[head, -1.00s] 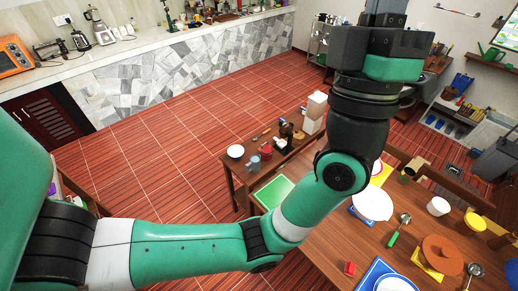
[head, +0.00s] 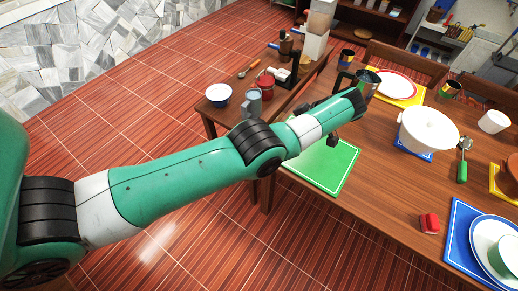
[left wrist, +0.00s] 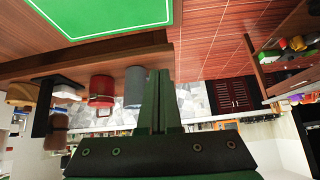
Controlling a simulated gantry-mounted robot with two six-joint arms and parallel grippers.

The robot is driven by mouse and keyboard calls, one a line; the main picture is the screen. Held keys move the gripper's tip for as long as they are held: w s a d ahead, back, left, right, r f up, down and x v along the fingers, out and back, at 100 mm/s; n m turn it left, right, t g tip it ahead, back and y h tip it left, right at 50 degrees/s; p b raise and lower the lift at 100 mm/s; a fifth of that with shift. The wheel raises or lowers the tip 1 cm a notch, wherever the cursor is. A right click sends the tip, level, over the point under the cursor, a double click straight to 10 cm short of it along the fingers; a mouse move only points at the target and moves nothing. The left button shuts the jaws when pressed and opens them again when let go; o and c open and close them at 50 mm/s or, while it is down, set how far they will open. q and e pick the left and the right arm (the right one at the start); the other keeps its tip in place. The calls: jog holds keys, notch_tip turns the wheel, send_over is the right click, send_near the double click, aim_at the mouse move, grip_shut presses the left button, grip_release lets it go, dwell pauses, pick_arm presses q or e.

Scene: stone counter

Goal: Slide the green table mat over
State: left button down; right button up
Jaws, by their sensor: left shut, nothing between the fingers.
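The green table mat (head: 328,170) with a pale border line lies at the left edge of the wooden dining table. My left arm covers part of it in the head view. The mat also shows in the left wrist view (left wrist: 112,12), at the top. My left gripper (head: 333,141) is over the far part of the mat in the head view, small and partly hidden. In the left wrist view its fingers (left wrist: 159,76) are together, with nothing between them. My right gripper is in neither view.
A white pot (head: 428,130) on a blue mat, a ladle (head: 463,160) and a red object (head: 430,222) stand right of the green mat. A yellow mat with a plate (head: 397,84) is farther back. A side table with a red pot (head: 266,84) and grey mug (head: 253,101) adjoins.

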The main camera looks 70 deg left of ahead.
pick_arm(q)
jog(key=shift+n, duration=0.3)
jog(key=f+b, duration=0.1)
jog(key=f, duration=0.1)
jog(key=a+f+b, duration=0.1)
jog(key=f+b, duration=0.2)
jog(key=f, duration=0.1)
jog(key=shift+a+f+b, duration=0.2)
jog(key=shift+a+b, duration=0.1)
jog(key=shift+b, duration=0.05)
jog(key=shift+s+a, duration=0.15)
jog(key=shift+a, duration=0.1)
jog(key=b+x, duration=0.3)
jog(key=x, duration=0.6)
jog(key=shift+s+a+f, duration=0.1)
jog(key=shift+f, duration=0.15)
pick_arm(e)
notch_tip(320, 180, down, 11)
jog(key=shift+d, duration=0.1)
